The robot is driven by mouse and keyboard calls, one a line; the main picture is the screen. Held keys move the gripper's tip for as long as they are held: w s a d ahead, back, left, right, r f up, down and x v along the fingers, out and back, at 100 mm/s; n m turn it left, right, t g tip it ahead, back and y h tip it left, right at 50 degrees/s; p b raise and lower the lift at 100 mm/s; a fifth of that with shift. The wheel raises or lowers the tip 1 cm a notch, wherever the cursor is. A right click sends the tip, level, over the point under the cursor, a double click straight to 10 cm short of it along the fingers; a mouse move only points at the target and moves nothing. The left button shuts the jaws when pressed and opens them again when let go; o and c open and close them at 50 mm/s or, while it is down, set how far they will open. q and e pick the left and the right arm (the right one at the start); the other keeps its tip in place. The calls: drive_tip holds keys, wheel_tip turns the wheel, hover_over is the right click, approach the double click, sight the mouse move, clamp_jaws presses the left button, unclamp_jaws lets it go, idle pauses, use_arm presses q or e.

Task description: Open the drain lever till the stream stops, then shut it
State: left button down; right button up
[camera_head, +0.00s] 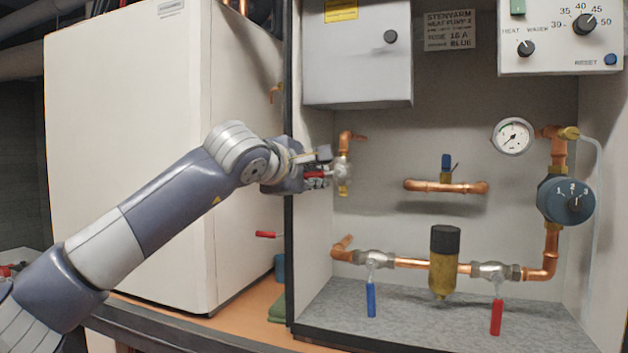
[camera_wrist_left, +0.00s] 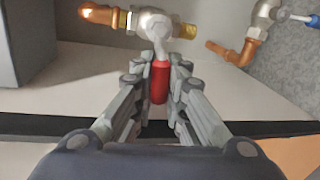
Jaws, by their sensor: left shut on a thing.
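A small valve (camera_head: 343,170) hangs from a copper elbow on the cabinet's left side, with a brass outlet pointing down. Its red lever (camera_head: 315,174) points left, across the valve's body. My left gripper (camera_head: 321,171) is shut on this red lever. In the left wrist view the red lever (camera_wrist_left: 160,82) sits between the two fingers, square to the valve (camera_wrist_left: 153,22) and its pipe. I see no stream below the brass outlet. The task does not show which lever is the drain lever by any readable label. My right gripper is not in view.
Below are a blue lever (camera_head: 371,299) and another red lever (camera_head: 496,316), both hanging down. A pressure gauge (camera_head: 513,136) and dial (camera_head: 567,200) are at right. The cabinet's left edge (camera_head: 289,250) stands near my wrist. A white unit (camera_head: 130,150) stands behind my left arm.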

use_arm(q)
drive_tip(key=shift+r+m, duration=0.35)
drive_tip(key=shift+m, duration=0.25)
drive_tip(key=c, duration=1.6)
unclamp_jaws()
drive_tip(key=shift+s, duration=0.1)
drive_tip(key=v, duration=1.2)
drive_tip(key=shift+d, duration=0.2)
